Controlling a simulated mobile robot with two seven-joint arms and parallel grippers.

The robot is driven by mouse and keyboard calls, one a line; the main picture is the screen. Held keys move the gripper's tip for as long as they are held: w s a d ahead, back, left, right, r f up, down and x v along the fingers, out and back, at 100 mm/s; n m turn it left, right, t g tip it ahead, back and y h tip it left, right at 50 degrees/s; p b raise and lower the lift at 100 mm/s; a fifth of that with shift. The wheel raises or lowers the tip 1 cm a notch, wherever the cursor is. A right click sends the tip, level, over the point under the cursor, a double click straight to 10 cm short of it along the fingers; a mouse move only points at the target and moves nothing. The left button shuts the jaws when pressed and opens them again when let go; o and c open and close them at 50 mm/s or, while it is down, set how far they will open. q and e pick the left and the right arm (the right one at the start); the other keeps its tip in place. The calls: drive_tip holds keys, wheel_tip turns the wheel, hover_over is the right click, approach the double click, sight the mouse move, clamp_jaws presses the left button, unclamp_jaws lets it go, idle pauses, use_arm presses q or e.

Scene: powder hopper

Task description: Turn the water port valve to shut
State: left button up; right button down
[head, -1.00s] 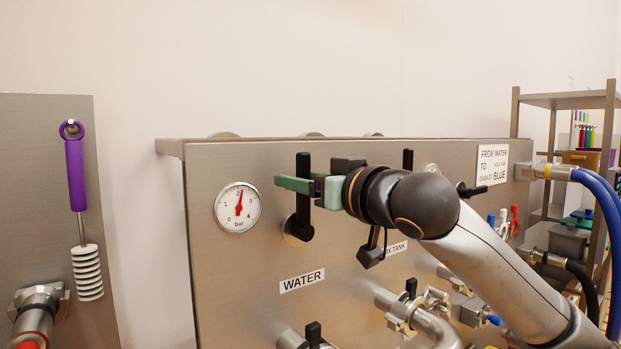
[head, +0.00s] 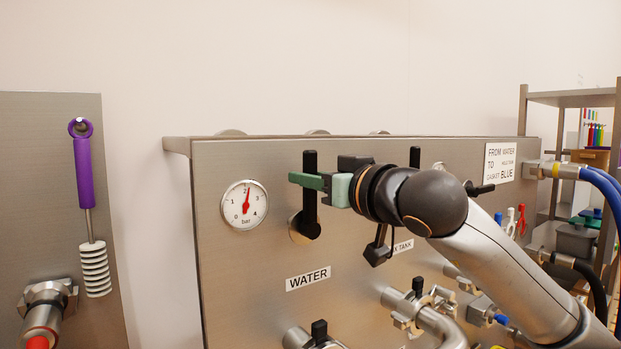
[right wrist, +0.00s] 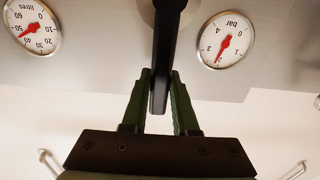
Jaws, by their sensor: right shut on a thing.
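The water port valve has a long black handle (head: 310,207) that stands upright on the steel panel, above the WATER label (head: 308,279). My right gripper (head: 309,181), with green fingers, reaches in from the right and is shut on the upper part of this handle. In the right wrist view the black handle (right wrist: 163,65) runs between the two green fingers (right wrist: 160,98), near its end. The fingers and palm hide part of the handle in the head view. My left gripper is not in view.
A bar gauge (head: 244,204) sits just left of the handle. A second black handle (head: 415,157) stands behind my right arm. Pipes and clamps (head: 416,311) stick out below. Blue hose (head: 603,190) and a shelf rack (head: 567,98) are at the right.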

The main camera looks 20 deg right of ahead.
drive_tip(key=shift+w+d+f+m+b, duration=0.2)
drive_tip(key=shift+d+m+b, duration=0.3)
drive_tip(key=shift+m, duration=0.3)
drive_tip(key=shift+w+d+f+m+b, duration=0.1)
drive_tip(key=shift+w+d+m+b, duration=0.15)
drive_tip(key=shift+d+m, duration=0.45)
drive_tip(key=shift+w+d+f+m+b, duration=0.15)
drive_tip(key=shift+d+m+b, duration=0.3)
drive_tip(key=shift+m, duration=0.45)
